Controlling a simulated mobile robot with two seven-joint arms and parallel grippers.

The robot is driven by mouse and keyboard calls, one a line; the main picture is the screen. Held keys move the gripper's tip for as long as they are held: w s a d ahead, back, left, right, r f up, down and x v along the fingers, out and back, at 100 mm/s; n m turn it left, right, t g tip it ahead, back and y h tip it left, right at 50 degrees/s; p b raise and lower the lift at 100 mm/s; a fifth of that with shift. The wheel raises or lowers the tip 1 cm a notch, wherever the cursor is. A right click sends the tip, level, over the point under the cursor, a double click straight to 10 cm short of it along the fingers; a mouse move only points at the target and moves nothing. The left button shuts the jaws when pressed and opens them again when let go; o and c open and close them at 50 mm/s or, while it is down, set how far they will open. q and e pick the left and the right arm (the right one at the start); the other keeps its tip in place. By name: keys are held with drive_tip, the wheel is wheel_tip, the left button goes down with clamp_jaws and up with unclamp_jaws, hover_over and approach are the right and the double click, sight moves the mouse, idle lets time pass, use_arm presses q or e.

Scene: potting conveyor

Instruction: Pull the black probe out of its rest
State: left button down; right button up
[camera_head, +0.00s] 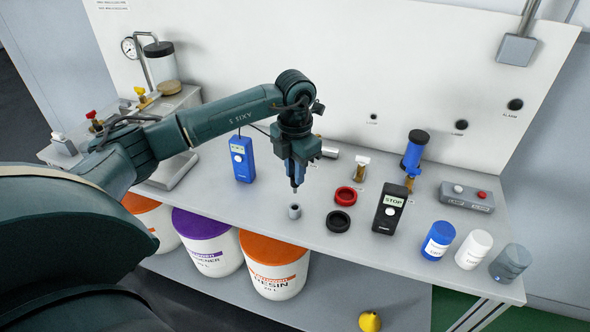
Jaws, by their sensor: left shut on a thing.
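My left gripper (297,170) points down above the table and is shut on the black probe (294,187). Only the probe's thin lower end shows below the fingers; the rest of it is hidden by the gripper. A small grey, hollow cylinder (294,212), which looks like the probe's rest, stands upright on the table just below the tip. A small gap shows between tip and cylinder. A blue handheld meter (242,159) stands to the left, with a dark cable running toward the gripper. My right gripper is not in view.
A red ring (345,196), a black ring (338,221) and a black meter reading STOP (389,208) stand to the right. The front table strip is clear.

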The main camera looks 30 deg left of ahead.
use_arm(q)
drive_tip(key=shift+r+p, duration=0.4)
drive_tip(key=shift+r, duration=0.75)
drive_tip(key=shift+r+p, duration=0.65)
drive_tip(key=shift+p, duration=0.05)
drive_tip(key=shift+r+p, duration=0.8)
drive_tip(key=shift+r, duration=0.55)
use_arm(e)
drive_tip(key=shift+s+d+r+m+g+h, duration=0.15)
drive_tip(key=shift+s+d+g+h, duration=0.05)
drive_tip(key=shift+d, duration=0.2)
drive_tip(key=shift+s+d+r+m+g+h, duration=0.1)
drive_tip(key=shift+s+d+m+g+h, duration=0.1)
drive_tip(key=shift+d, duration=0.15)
use_arm(q)
drive_tip(key=shift+w, duration=0.1)
